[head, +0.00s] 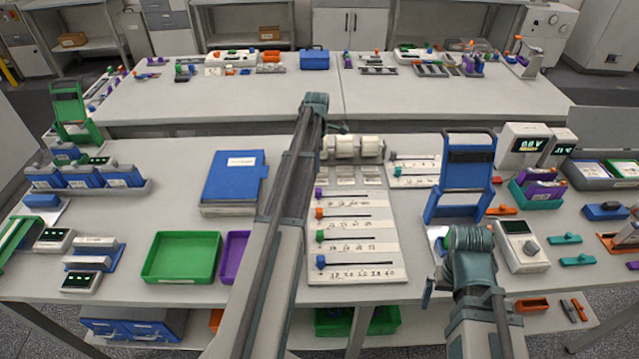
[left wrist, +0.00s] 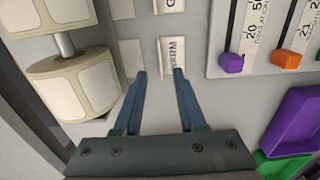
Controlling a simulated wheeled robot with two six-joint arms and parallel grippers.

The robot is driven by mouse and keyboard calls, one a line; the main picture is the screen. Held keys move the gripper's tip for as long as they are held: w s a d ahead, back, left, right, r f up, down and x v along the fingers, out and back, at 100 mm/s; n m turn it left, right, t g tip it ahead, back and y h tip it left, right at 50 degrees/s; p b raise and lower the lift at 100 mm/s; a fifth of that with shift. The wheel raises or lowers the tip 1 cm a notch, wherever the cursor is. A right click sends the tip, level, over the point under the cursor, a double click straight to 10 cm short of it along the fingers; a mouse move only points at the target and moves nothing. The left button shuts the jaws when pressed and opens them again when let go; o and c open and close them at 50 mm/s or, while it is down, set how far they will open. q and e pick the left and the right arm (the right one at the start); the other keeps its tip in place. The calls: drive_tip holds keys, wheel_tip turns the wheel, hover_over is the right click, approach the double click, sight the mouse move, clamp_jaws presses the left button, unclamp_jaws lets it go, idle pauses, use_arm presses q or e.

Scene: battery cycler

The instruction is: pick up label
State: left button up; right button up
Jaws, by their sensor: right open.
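In the left wrist view, the left gripper (left wrist: 159,72) is open. Nothing shows held between the fingers. My right gripper (head: 431,290) is open at the table's front, right of the board.
A large label roll (left wrist: 75,85) stands close left of the left fingers. Colored slider knobs (left wrist: 232,63) are on their right. A blue stand (head: 466,175), a blue binder (head: 233,178) and a green tray (head: 181,257) stand around the board.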

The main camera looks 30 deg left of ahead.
sight(320, 180)
use_arm(q)
wheel_tip(320, 180, down, 4)
drive_tip(key=b, duration=0.3)
drive_tip(key=shift+d, duration=0.15)
drive_tip(key=shift+r, duration=0.1)
clamp_jaws()
